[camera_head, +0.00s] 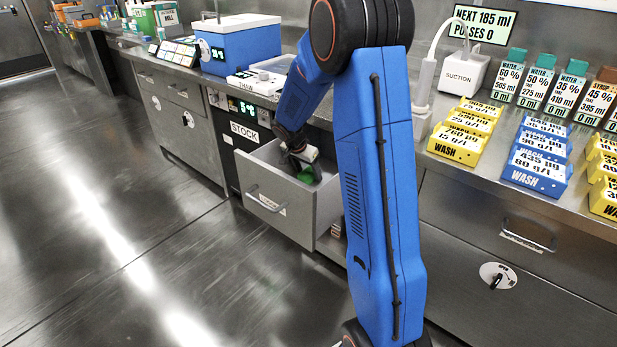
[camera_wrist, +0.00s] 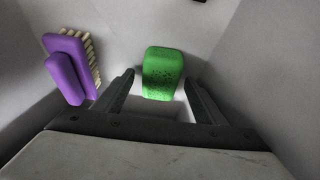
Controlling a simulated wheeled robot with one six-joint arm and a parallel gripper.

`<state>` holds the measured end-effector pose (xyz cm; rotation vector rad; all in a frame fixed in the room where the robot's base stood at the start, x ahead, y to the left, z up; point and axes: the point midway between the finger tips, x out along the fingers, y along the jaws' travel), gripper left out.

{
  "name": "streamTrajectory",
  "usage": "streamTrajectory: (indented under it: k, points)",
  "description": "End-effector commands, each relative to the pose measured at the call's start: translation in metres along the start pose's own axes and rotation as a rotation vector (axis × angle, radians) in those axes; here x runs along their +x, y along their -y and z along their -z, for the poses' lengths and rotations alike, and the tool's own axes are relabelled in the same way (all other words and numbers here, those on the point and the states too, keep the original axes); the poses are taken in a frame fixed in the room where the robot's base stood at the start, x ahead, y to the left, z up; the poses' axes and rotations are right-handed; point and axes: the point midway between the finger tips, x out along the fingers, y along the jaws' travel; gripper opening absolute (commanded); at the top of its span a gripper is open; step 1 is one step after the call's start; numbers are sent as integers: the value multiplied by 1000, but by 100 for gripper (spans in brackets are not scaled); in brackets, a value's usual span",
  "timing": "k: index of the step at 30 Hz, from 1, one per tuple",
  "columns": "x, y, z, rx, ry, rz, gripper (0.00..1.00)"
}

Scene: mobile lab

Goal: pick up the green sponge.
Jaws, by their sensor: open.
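The green sponge (camera_wrist: 162,73) lies on the floor of an open drawer (camera_head: 266,204). In the wrist view it is ahead of my gripper (camera_wrist: 158,92), in line with the gap between the two fingers. The fingers are apart and nothing is held between them. In the head view my gripper (camera_head: 299,167) is lowered into the drawer, and the sponge (camera_head: 306,175) shows as a small green patch by the fingers. Contact between the fingers and the sponge cannot be told.
A purple brush (camera_wrist: 72,66) with pale bristles lies left of the sponge in the wrist view. The drawer walls stand close around my gripper. Yellow wash blocks (camera_head: 466,130) and a suction unit (camera_head: 462,75) stand on the counter. The floor (camera_head: 110,220) at left is clear.

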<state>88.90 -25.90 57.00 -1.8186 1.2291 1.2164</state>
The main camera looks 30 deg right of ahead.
Motion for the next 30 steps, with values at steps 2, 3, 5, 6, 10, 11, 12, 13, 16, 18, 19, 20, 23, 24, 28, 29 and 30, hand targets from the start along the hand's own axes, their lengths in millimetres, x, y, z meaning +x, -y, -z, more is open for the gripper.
streamTrajectory:
  k: [2,3,5,6,10,11,12,13,16,18,19,20,23,24,28,29,30]
  points:
    - [7,0,0,-1,0,-1,65]
    - [9,0,0,-1,0,-1,65]
    - [10,0,0,-1,0,0,65]
    - [10,0,0,-1,0,0,65]
    - [9,0,0,-1,0,0,58]
    - [9,0,0,-1,0,0,50]
    - [9,0,0,-1,0,0,41]
    - [9,0,0,-1,0,0,34]
    - [9,0,0,0,0,0,21]
    - [9,0,0,0,0,1,21]
    - [9,0,0,0,0,1,21]
    - [9,0,0,0,0,1,21]
    - [8,0,0,0,0,1,21]
    - [8,0,1,0,-1,1,21]
    - [-1,1,5,1,-2,3,21]
    - [-5,1,6,1,-2,4,21]
    - [-6,1,-2,-2,0,2,21]
